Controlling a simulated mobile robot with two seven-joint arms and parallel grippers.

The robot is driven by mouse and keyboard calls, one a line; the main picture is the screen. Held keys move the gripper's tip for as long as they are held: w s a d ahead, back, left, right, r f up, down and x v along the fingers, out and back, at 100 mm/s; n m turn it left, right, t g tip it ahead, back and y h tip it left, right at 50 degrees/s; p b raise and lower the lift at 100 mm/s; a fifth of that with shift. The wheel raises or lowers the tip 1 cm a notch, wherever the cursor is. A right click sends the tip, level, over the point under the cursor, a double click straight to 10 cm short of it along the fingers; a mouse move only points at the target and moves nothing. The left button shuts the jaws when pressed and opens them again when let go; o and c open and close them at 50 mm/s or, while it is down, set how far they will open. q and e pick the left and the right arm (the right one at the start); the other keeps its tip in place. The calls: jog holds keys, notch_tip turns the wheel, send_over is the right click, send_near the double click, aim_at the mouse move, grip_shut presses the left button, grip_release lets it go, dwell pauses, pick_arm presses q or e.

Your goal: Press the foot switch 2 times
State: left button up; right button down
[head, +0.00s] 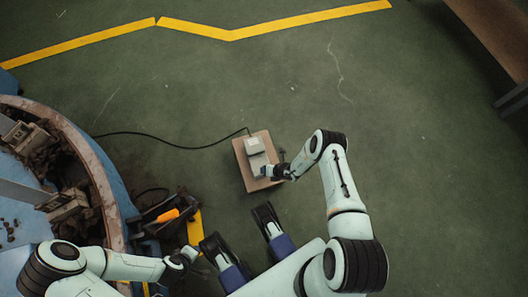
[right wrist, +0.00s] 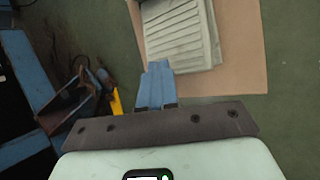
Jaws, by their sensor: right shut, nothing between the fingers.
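The foot switch (head: 254,146) is a light grey box with a pedal, lying on a tan board on the green floor in the head view. In the right wrist view its ribbed grey pedal (right wrist: 182,30) fills the top middle. My right gripper (head: 268,172) is at the pedal's near end in the head view. Its blue fingers (right wrist: 158,68) are shut and empty, with the tips overlapping the pedal's near edge in the right wrist view. I cannot tell whether they touch it. My left gripper (head: 190,254) is low at the left, small and partly hidden, its fingers unclear.
The tan board (head: 242,161) lies under the switch. A black cable (head: 185,147) runs left from it to a round blue-and-rust machine (head: 100,185). An orange-handled tool (head: 168,215) is beside the machine. Open floor lies beyond and right; a bench (head: 495,40) stands far right.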

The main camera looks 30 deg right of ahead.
dwell(0.8)
jog(key=shift+f+b, duration=0.3)
jog(key=shift+f, duration=0.15)
